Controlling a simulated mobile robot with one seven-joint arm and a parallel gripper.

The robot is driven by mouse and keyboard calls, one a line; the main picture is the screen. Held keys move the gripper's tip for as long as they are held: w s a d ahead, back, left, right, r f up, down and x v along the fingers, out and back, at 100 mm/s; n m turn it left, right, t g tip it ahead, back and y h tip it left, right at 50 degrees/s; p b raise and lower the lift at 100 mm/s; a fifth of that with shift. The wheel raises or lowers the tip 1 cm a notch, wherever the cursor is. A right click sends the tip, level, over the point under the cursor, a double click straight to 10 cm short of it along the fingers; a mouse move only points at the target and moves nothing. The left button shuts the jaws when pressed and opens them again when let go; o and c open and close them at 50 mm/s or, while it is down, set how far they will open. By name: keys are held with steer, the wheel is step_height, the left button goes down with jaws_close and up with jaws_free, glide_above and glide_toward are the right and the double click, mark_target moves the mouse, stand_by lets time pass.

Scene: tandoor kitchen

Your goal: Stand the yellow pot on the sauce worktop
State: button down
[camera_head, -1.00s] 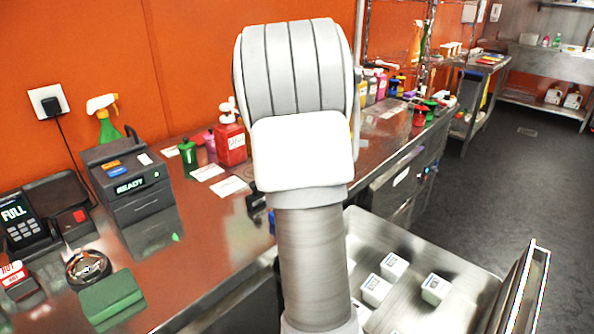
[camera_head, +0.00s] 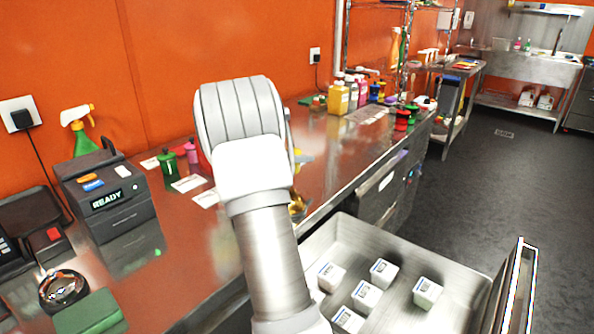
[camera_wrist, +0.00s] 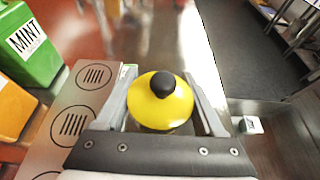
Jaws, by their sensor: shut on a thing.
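The yellow pot (camera_wrist: 160,103), a round yellow top with a black knob, sits between the two fingers of my gripper (camera_wrist: 158,80) in the wrist view. My gripper is shut on it. The pot's lower part is hidden in the wrist view. In the head view my arm covers most of the gripper, and I cannot make out the pot for certain. The long steel worktop (camera_head: 235,240) runs along the orange wall, and my arm stands in front of it. I cannot tell whether the pot touches a surface.
A green MINT container (camera_wrist: 30,45) and a yellow container (camera_wrist: 14,105) are at the left in the wrist view. An open steel drawer (camera_head: 405,310) with several white boxes juts out from the worktop. Bottles (camera_head: 340,97) stand along the wall. The floor (camera_head: 480,180) at right is clear.

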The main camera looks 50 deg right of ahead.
steer(key=shift+w+f+b, duration=0.1)
steer(key=shift+f+b, duration=0.65)
steer(key=shift+f, duration=1.2)
